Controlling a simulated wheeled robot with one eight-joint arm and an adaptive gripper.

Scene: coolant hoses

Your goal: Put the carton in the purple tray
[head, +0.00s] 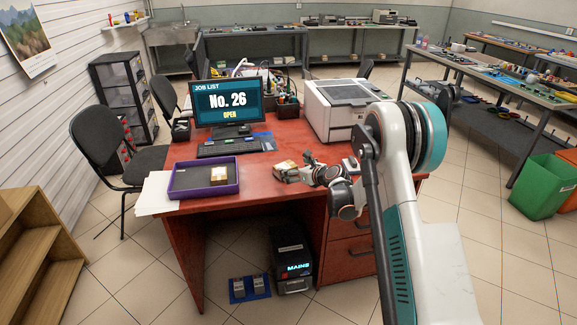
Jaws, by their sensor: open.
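The purple tray (204,191) lies on the left part of the red desk, with a dark inside floor. A small cream and brown box (219,175), which looks like a carton, sits inside it near the right wall. My gripper (303,166) is over the desk to the right of the tray and apart from it. It is open. A small tan and dark item (285,168) is right at its fingertips; whether they touch cannot be told. It is too small to tell whether this item is a carton too.
A monitor (228,101) and keyboard (229,146) stand behind the tray. A white printer (342,107) stands at the back right of the red desk (259,185). White papers (155,196) lie left of the tray. Bare desk lies between tray and gripper.

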